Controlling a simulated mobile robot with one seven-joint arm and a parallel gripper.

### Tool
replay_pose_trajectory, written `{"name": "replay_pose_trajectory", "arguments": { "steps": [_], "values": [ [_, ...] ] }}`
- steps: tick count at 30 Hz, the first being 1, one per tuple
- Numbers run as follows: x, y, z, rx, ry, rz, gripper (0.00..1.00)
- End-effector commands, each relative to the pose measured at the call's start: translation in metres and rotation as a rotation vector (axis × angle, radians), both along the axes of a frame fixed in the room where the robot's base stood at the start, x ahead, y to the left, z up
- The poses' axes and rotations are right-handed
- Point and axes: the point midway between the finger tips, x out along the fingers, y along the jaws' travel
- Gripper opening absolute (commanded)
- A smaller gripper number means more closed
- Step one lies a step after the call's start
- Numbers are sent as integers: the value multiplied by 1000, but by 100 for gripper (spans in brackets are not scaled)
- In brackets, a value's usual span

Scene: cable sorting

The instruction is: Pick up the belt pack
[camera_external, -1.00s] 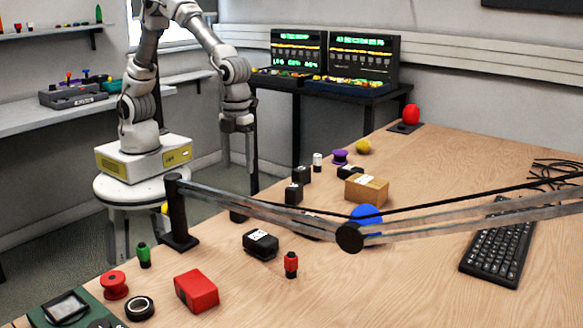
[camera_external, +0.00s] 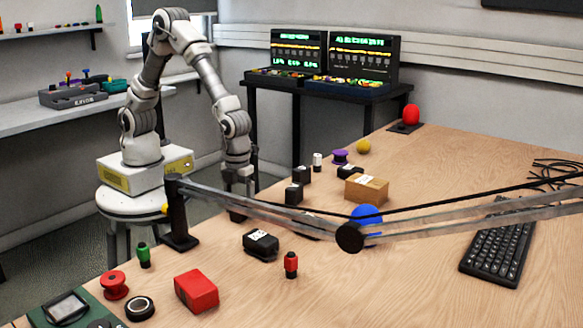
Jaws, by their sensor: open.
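Several small black boxes lie on the wooden table. A black pack with a white label (camera_external: 261,245) lies near the middle front, and I cannot tell for sure which black item is the belt pack. Other black boxes stand further back, one (camera_external: 293,193) behind the boom and one (camera_external: 302,174) beyond it. Another dark one with a pale top (camera_external: 348,171) lies by the cardboard box. My gripper (camera_external: 239,186) points down at the table's far left edge, open and empty, apart from all of these boxes. Its fingertips are small and partly hard to make out.
A black-ended boom arm (camera_external: 350,237) stretches across the table in front of the boxes. The table's right front is clear.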

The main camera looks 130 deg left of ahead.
Motion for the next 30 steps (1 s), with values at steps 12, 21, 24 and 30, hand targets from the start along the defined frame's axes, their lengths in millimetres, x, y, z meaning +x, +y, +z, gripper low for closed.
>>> {"name": "replay_pose_trajectory", "arguments": {
  "steps": [12, 21, 24, 30],
  "values": [
    [0, 0, 0, 0, 0, 0, 36],
    [0, 0, 0, 0, 0, 0, 0],
    [0, 0, 1, 0, -1, 0, 0],
    [0, 0, 2, 0, -1, 0, 0]
  ]
}}
